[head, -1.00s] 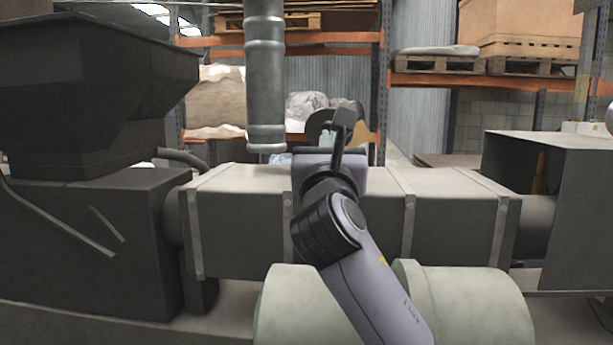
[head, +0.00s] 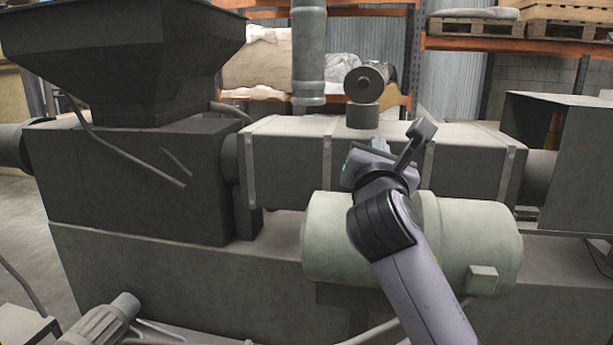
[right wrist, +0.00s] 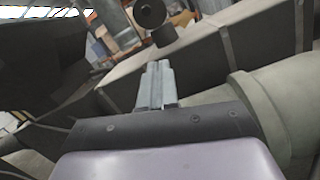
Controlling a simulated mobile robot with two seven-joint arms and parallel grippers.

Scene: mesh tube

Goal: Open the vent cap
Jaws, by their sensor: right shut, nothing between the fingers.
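The vent cap (head: 367,82) is a dark round piece that shows its disc face with a small centre. It stands on its side above a short dark vent stub (head: 362,116) on top of the long grey barrel housing (head: 290,140). The cap also shows at the top of the right wrist view (right wrist: 150,12), with the stub (right wrist: 163,37) below it. My right gripper (head: 378,143) is shut and empty, in front of and below the stub, apart from it. Its pale fingers (right wrist: 157,72) lie together in the right wrist view. My left gripper is not in view.
A black hopper (head: 120,60) stands at the left. A vertical grey pipe (head: 308,60) hangs left of the cap. A pale green motor (head: 330,240) sits in front of the housing, near my right arm. A dark box (head: 570,150) is at the right. Shelving stands behind.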

